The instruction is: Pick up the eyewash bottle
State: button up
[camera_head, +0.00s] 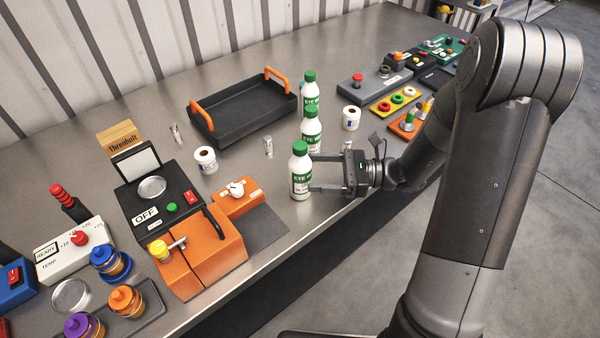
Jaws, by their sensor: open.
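Three white eyewash bottles with green caps and green-and-white labels stand upright in a row on the metal bench. The nearest eyewash bottle (300,172) is at the front of the row, the middle eyewash bottle (311,130) is behind it, and the far eyewash bottle (309,92) is at the back. My gripper (312,172) reaches in from the right, low over the bench. Its fingers are open, with their tips at the nearest bottle, one on its far side and one on its near side. I cannot tell whether they touch it.
A black tray with orange handles (243,118) lies behind left of the bottles. A paper roll (351,118) and control boxes (376,88) stand to the right. An orange-and-black machine (215,255) stands left, near the bench's front edge. Another roll (205,160) and a small cylinder (268,148) stand between.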

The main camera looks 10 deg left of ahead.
aim_at(292, 170)
jog(key=a, duration=0.6)
jog(key=shift+s+a, duration=0.2)
jog(key=shift+a, duration=0.15)
jog(key=shift+r, duration=0.1)
jog(key=c, duration=1.2)
